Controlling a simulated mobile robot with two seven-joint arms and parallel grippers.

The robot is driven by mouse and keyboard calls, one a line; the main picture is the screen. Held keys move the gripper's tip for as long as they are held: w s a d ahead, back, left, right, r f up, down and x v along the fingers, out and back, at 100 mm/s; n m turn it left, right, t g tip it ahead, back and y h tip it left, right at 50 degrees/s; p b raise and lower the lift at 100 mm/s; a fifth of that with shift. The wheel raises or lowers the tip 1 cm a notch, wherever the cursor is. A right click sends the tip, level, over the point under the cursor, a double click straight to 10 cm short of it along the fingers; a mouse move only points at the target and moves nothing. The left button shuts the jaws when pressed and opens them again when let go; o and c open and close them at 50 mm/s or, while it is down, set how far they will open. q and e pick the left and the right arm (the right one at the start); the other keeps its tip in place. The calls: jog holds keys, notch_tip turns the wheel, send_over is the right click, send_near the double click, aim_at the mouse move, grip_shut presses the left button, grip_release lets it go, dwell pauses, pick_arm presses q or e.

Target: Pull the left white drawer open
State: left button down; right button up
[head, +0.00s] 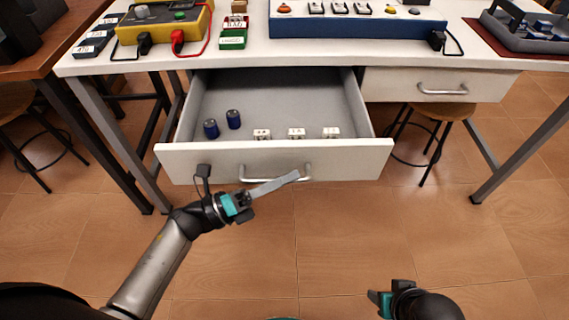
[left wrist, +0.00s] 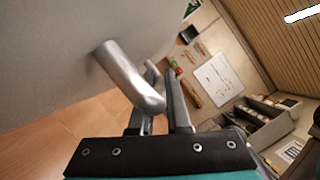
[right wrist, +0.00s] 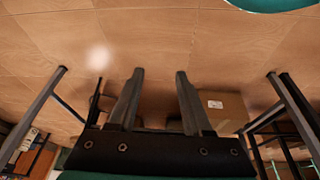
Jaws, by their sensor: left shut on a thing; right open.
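The left white drawer (head: 275,163) is pulled out from the white table in the head view, its inside showing. Two blue cylinders and several small white blocks lie in it. Its metal bar handle (head: 262,179) is on the front panel. My left gripper (head: 290,178) is at the handle. In the left wrist view the handle (left wrist: 130,78) runs in between the two fingers (left wrist: 165,100), which are shut on it. My right gripper (head: 379,300) is low at the bottom right, away from the drawer; its fingers (right wrist: 156,98) are open and empty in the right wrist view.
The right drawer (head: 480,86) is closed. A yellow meter (head: 165,24), a blue panel (head: 350,20) and a grey tray (head: 525,28) stand on the tabletop (head: 255,50). Stools (head: 440,113) stand under the tables. The floor in front is clear.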

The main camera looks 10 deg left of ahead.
pick_arm(q)
jog(key=shift+s+d, duration=0.15)
jog(key=shift+s, duration=0.65)
pick_arm(e)
jog(key=shift+s+f, duration=0.3)
jog(key=shift+f, duration=0.2)
pick_arm(q)
jog(key=c, duration=0.9)
grip_release()
jog(key=p+v, duration=0.1)
jog(key=v, duration=1.4)
pick_arm(e)
jog(key=shift+f, duration=0.6)
